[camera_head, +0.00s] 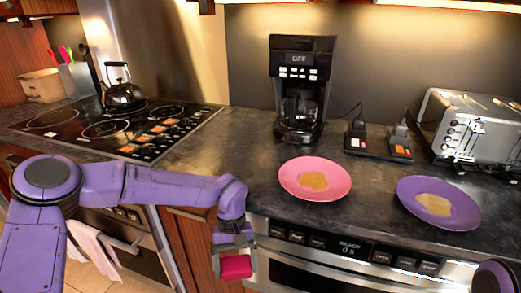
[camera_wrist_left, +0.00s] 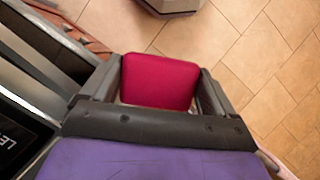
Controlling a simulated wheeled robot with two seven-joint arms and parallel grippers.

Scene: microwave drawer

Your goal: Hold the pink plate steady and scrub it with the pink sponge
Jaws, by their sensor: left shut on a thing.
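A pink plate (camera_head: 315,179) with a tan stain in its middle lies on the dark counter, near the front edge. My left gripper (camera_head: 234,264) is shut on the pink sponge (camera_head: 236,268). It holds the sponge in front of the counter, below the counter top and to the left of the plate, apart from it. In the left wrist view the sponge (camera_wrist_left: 160,81) sits between the two fingers of the left gripper (camera_wrist_left: 158,88), above the tiled floor. Only a purple part of my right arm shows at the bottom right of the head view; its gripper is out of view.
A purple plate (camera_head: 438,203), also stained, lies right of the pink one. A coffee maker (camera_head: 301,88), a small dark stand (camera_head: 378,146) and a toaster (camera_head: 470,128) stand behind. A stove with a kettle (camera_head: 122,94) is at left. A microwave drawer (camera_head: 345,262) is below the counter.

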